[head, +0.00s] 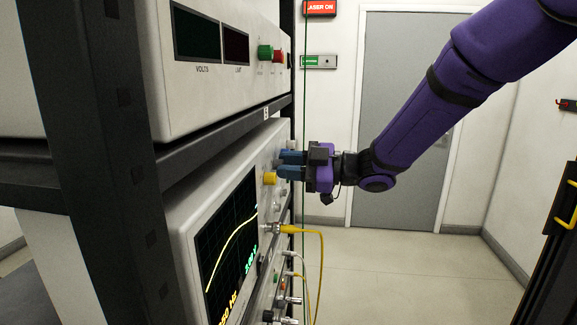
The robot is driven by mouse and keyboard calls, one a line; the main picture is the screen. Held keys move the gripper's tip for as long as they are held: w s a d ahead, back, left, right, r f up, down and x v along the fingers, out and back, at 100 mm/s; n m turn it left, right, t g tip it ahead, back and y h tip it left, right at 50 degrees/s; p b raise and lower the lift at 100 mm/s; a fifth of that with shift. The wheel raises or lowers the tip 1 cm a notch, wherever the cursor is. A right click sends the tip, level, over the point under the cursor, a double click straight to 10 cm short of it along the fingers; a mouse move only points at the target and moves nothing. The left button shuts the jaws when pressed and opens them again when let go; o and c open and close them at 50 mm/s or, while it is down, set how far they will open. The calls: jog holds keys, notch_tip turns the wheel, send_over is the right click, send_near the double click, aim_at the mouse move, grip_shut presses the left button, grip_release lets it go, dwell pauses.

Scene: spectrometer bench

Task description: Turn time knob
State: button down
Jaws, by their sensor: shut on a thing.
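My gripper (282,165) reaches in from the right, its two blue fingers pointing at the front panel of the oscilloscope (185,222). The fingers are shut on a small knob on that panel, above the screen's right edge. The held knob is mostly hidden between the fingertips and its label cannot be read, so I take it for the time knob by position only. A yellow knob (270,178) sits just below and left of the fingers. The oscilloscope screen (229,240) shows a yellow curve and digits.
A power supply (220,95) with VOLTS display sits on the shelf above. A yellow cable (321,265) plugs in below my gripper and hangs down. A dark rack post (90,150) stands at left. The floor (400,265) to the right is clear, before a grey door (405,100).

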jog(key=shift+m, duration=7.8)
jog(key=c, duration=1)
grip_release()
jog(key=shift+o, duration=0.2)
jog(key=s+d, duration=0.2)
jog(key=d, duration=0.8)
jog(key=shift+d, duration=0.3)
